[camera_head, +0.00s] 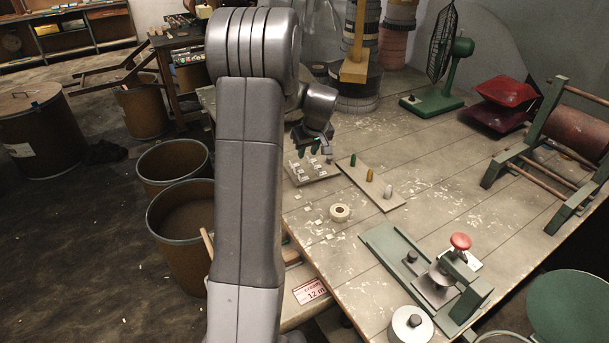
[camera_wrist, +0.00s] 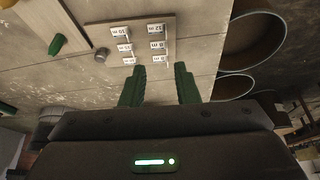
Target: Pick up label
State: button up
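Several small white labels (camera_head: 305,163) stand in rows on a small board (camera_head: 327,177) on the workbench. In the wrist view the labels (camera_wrist: 157,29) carry printed lengths, some reading 10 m and 12 m, on their board (camera_wrist: 172,56). My gripper (camera_head: 311,148) is over the far side of the label board in the head view, partly hiding it. In the wrist view my gripper (camera_wrist: 161,68) has its two green fingers apart with nothing between them, close to the board's near end. I cannot tell its height above the labels.
A board with green, orange and pale pegs (camera_head: 371,176) lies beside the labels. A tape roll (camera_head: 340,212), a green press device (camera_head: 440,275) and a red-bordered card reading 12 m (camera_head: 310,291) are nearer. Open bins (camera_head: 180,240) stand left of the bench.

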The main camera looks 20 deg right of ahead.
send_near(304, 176)
jog(key=shift+w+a+f+p, duration=0.4)
jog(key=shift+a+f, duration=0.05)
jog(key=shift+a, duration=0.2)
jog(key=shift+w+a+f, duration=0.15)
jog(key=shift+f, duration=0.35)
jog(key=shift+a+p+x, duration=0.2)
jog(key=shift+p+x, duration=0.5)
jog(key=shift+x, duration=1.5)
grip_shut()
